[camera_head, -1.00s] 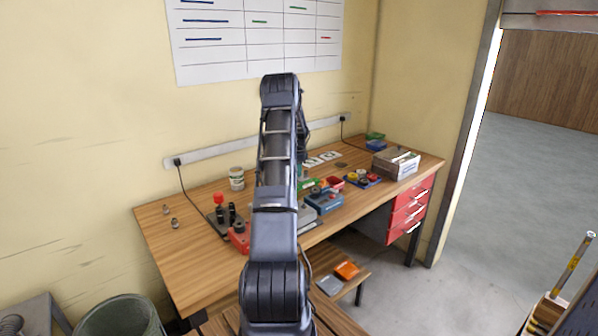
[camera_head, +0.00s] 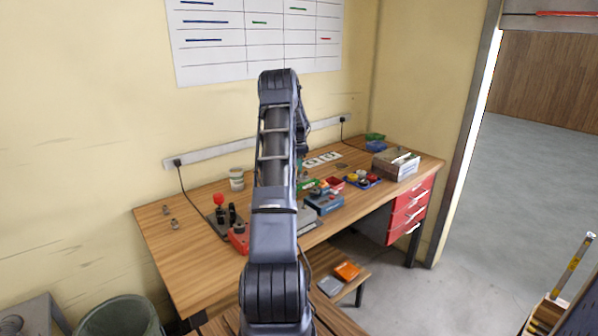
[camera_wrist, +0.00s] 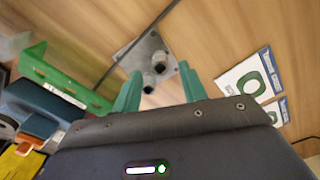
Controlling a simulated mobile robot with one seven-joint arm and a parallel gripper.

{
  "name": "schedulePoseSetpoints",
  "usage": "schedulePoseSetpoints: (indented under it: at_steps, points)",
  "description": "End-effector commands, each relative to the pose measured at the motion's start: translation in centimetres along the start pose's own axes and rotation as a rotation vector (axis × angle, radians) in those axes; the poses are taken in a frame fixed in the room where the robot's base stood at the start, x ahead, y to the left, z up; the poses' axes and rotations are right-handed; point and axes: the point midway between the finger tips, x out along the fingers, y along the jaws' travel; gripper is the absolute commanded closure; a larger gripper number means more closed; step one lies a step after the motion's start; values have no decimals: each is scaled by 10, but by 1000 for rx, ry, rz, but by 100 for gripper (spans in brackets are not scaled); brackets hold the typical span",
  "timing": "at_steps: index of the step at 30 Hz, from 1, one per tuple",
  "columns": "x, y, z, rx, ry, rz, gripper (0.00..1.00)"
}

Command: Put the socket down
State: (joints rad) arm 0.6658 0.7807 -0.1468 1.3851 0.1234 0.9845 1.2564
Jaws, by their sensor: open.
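In the wrist view, two short metal cylinders that look like sockets stand close together by a small grey metal plate. The nearer socket (camera_wrist: 149,83) is between or just beyond my green fingertips. The farther socket (camera_wrist: 159,60) is past them. The grey plate (camera_wrist: 136,50) lies on the wooden bench. My gripper (camera_wrist: 160,88) is open, with a finger on either side and a gap to the nearer socket. I cannot tell how high the fingertips are above the bench. In the head view my arm hides the gripper and both sockets.
A green bracket-like tray (camera_wrist: 65,77) and a blue box (camera_wrist: 40,102) are left of my gripper. White cards (camera_wrist: 250,82) lie to the right. On the bench (camera_head: 185,255) stand a white cup (camera_head: 236,172) and a red-knobbed fixture (camera_head: 219,201).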

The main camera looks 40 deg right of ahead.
Motion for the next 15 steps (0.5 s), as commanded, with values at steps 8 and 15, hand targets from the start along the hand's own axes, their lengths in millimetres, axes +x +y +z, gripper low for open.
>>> schedulePoseSetpoints:
  at_steps: [8,15]
  points:
    - [-54,-1,1,-1,0,-3,57]
    - [-78,0,1,-1,-1,-1,57]
